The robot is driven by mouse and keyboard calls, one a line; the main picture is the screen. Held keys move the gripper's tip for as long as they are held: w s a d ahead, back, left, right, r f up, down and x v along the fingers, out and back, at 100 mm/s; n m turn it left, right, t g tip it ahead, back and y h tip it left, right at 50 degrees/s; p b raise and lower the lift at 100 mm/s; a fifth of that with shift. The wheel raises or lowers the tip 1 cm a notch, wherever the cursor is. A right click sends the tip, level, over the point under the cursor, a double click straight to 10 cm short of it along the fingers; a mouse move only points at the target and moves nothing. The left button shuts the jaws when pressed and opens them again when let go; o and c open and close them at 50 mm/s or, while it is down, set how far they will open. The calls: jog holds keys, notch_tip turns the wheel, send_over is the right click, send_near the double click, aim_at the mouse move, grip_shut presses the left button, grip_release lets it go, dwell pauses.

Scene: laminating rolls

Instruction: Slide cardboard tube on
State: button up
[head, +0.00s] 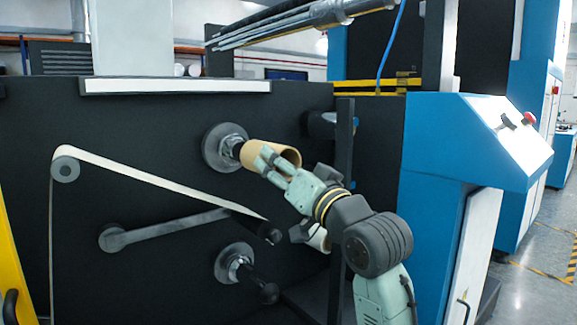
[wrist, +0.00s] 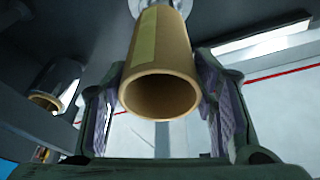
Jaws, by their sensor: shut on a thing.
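The brown cardboard tube (head: 289,153) is in my gripper (head: 268,162) in the head view. Its inner end is at the upper spindle (head: 229,147) on the dark machine panel and appears to be around the spindle's tip; how far is hidden. In the wrist view the tube (wrist: 160,62) points its open, hollow end toward the camera, between the two finger pads of my gripper (wrist: 160,110). The round metal flange of the spindle (wrist: 150,5) shows behind its far end. The lower spindle (head: 236,262) is bare.
A white web (head: 150,177) runs from a small roller (head: 65,169) down to a dark bar near my wrist. A grey lever arm (head: 165,231) sits below it. A dark post (head: 345,150) and a blue console (head: 430,140) stand close on the right.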

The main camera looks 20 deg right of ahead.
jog(key=shift+w+a+p, duration=0.3)
jog(key=shift+w+a, duration=0.15)
jog(key=shift+w, duration=0.75)
jog(key=shift+w+a+p, duration=0.25)
jog(key=shift+w+a, duration=0.15)
jog(key=shift+w, duration=0.75)
jog(key=shift+w+a+p, duration=0.3)
jog(key=shift+w+a, duration=0.15)
jog(key=shift+w, duration=0.75)
jog(key=o, duration=1.2)
jog(key=v, duration=1.2)
jog(key=shift+s, duration=0.1)
